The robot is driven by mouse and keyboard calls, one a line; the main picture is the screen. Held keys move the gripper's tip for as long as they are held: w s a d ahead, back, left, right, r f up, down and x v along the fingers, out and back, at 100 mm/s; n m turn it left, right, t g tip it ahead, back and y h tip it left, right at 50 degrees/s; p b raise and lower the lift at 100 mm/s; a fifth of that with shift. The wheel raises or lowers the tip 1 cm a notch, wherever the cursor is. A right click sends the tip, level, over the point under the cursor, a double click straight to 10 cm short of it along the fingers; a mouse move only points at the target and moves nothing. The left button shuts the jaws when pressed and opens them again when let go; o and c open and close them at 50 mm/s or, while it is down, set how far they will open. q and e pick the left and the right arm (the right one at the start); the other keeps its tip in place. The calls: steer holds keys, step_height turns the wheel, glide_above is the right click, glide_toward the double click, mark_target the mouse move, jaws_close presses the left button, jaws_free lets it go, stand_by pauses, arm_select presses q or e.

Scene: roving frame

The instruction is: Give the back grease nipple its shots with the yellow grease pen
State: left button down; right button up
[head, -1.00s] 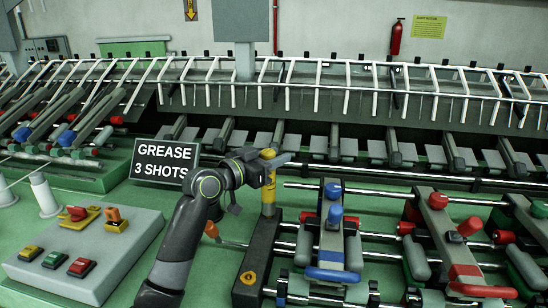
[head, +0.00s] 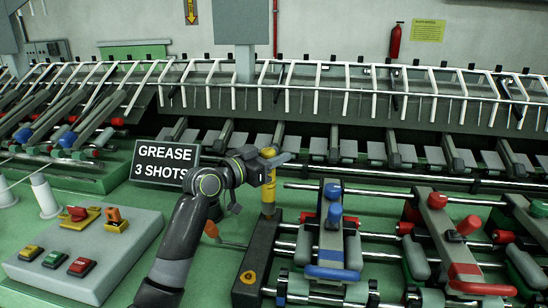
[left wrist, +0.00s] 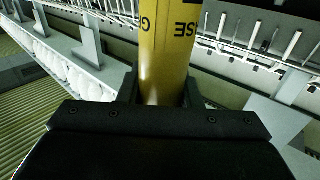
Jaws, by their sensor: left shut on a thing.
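The yellow grease pen (head: 268,198) stands about upright over the back end of a dark block (head: 258,250). My left gripper (head: 268,168) is shut on its upper part. In the left wrist view the pen (left wrist: 165,50) runs between the fingers (left wrist: 160,92), with part of its black lettering showing. The pen's lower end is at the back of the block, and the back grease nipple is hidden there. I cannot tell whether the tip touches it. A yellow fitting (head: 248,278) shows at the block's front end. My right gripper is not in view.
A black sign (head: 165,164) reading "GREASE 3 SHOTS" stands behind my left arm. A grey control box (head: 85,255) with several buttons is at left. Metal rods and a blue-handled carriage (head: 332,245) lie close right of the block. An orange-ended lever (head: 212,229) is beside my arm.

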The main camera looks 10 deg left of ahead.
arm_select(q)
steer(key=shift+s, duration=0.1)
stand_by(0.3)
steer(key=shift+f+b, duration=0.2)
steer(key=shift+b, duration=0.15)
steer(key=shift+s, duration=0.3)
steer(key=shift+w+r+b, duration=0.3)
steer(key=shift+w, duration=0.15)
stand_by(0.6)
steer(key=shift+r+b, duration=0.2)
steer(key=shift+b, duration=0.15)
stand_by(0.6)
steer(key=shift+f, duration=0.15)
